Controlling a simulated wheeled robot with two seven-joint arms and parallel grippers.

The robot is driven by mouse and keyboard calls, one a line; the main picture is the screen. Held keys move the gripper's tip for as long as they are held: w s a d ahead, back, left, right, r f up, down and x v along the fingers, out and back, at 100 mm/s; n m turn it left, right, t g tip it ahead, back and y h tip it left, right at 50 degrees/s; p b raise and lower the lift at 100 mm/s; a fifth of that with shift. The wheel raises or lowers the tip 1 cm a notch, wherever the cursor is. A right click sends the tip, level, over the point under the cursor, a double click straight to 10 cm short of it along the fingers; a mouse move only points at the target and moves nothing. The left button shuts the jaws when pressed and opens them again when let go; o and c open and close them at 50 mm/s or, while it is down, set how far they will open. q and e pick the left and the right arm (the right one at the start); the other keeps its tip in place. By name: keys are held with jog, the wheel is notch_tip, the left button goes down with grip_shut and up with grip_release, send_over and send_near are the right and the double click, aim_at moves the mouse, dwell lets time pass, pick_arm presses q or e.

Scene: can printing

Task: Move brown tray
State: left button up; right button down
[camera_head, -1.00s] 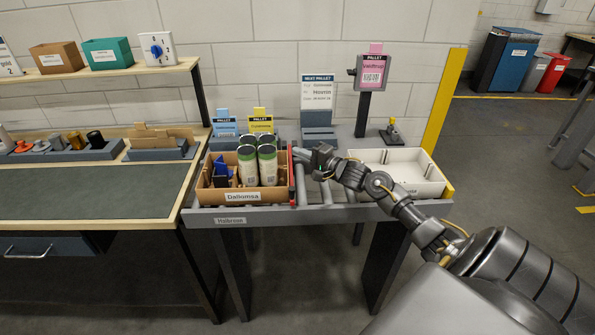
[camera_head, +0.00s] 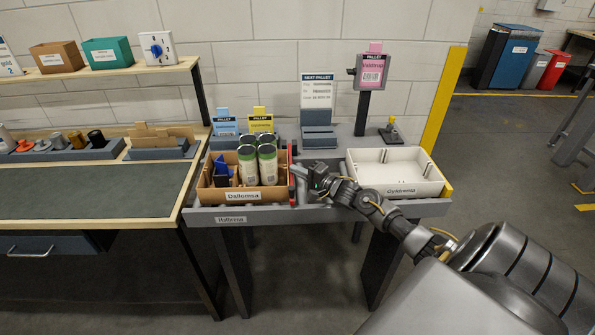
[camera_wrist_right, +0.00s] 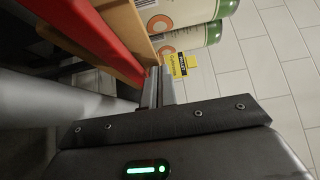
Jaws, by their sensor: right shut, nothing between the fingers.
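The brown tray (camera_head: 281,188) stands on the left part of the roller table and holds several green-topped cans (camera_head: 267,163) and a dark blue piece (camera_head: 222,170). A red bar (camera_head: 292,178) stands upright along the tray's right side. My right gripper (camera_head: 294,170) is at that right side, by the red bar. In the right wrist view its fingers (camera_wrist_right: 158,86) are together with nothing between them, close to the brown tray wall (camera_wrist_right: 122,35) and the red bar (camera_wrist_right: 75,35). I cannot tell whether they touch. My left gripper is not in view.
A white tray (camera_head: 437,187) stands at the right end of the roller table (camera_head: 330,212), with bare rollers between the trays. A yellow post (camera_head: 443,105) is at the right. Sign stands (camera_head: 319,138) line the back. A workbench (camera_head: 90,190) adjoins at the left.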

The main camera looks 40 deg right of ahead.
jog(key=shift+a+p, duration=0.75)
jog(key=shift+a, duration=0.35)
notch_tip(320, 180, up, 15)
jog(key=d+b, duration=0.1)
jog(key=a+b, duration=0.4)
jog(key=a, duration=1.7)
